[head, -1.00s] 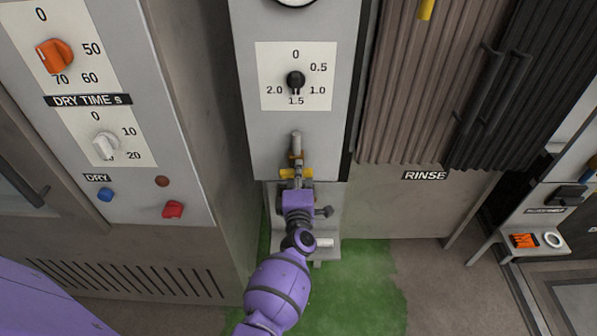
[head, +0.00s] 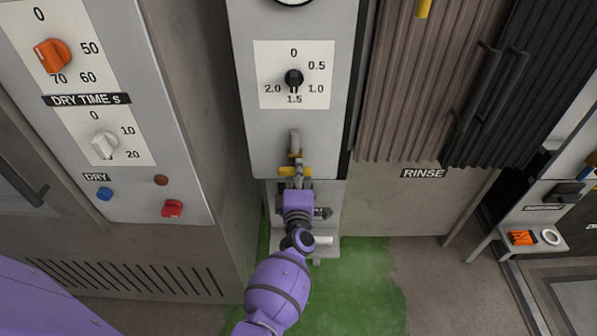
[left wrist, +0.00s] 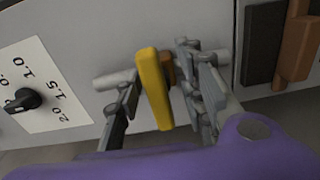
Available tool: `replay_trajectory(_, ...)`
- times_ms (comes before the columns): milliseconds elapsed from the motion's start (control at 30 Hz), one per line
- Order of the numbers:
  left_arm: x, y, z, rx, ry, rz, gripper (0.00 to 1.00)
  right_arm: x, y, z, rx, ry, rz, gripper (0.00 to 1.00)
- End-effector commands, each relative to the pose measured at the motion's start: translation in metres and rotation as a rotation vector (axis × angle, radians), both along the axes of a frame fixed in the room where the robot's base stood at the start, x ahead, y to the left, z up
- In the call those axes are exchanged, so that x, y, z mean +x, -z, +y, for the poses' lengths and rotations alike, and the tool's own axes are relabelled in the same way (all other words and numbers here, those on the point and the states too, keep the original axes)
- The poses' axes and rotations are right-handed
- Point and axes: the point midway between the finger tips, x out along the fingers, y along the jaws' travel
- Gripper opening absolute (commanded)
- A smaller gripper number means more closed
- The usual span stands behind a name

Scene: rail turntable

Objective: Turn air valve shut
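The air valve's yellow handle (head: 286,171) lies crosswise on a pipe below the pressure dial (head: 293,78) in the head view. In the left wrist view the yellow handle (left wrist: 153,90) stands nearly upright in the picture, with a brown-orange fitting behind it. My left gripper (left wrist: 160,85) is at the handle, its fingers on either side of it. The left-hand finger is close against the handle; a small gap shows before the right-hand finger. Contact is unclear. In the head view my left gripper (head: 298,181) partly covers the valve. My right gripper is not in view.
A control panel (head: 185,190) with an orange dial, a white dial and buttons stands at the left. Ribbed curtains (head: 410,90) hang at the right above a rinse label (head: 423,173). A small shelf (head: 530,240) holds orange items and a white ring. Green floor (head: 365,285) lies below the valve.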

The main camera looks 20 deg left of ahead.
Motion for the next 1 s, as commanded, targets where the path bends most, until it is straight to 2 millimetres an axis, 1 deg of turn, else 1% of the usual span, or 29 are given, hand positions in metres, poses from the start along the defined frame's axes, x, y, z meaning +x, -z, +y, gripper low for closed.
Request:
replay_trajectory(167, 0.001, -0.003, 0.001, 0.001, -0.002, -0.005, 0.36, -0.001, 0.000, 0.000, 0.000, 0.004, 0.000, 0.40)
replay_trajectory(267, -0.005, -0.002, -0.001, 0.000, -0.002, -0.004, 0.36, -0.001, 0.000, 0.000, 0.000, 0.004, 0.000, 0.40)
replay_trajectory(367, -0.019, -0.002, -0.004, 0.001, -0.003, -0.004, 0.36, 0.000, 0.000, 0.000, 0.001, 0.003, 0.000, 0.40)
replay_trajectory(500, -0.043, -0.001, -0.011, 0.001, -0.003, -0.002, 0.36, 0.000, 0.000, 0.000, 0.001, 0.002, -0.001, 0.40)
replay_trajectory(600, -0.057, -0.002, -0.016, 0.000, -0.001, -0.002, 0.36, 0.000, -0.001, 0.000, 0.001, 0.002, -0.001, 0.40)
replay_trajectory(700, -0.066, -0.002, -0.019, 0.001, -0.001, -0.003, 0.36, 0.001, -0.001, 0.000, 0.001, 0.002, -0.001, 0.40)
replay_trajectory(800, -0.071, -0.002, -0.020, 0.001, 0.000, -0.003, 0.36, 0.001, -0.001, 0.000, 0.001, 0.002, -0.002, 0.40)
replay_trajectory(1000, -0.072, -0.003, -0.021, 0.001, 0.000, -0.004, 0.36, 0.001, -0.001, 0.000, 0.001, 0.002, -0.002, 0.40)
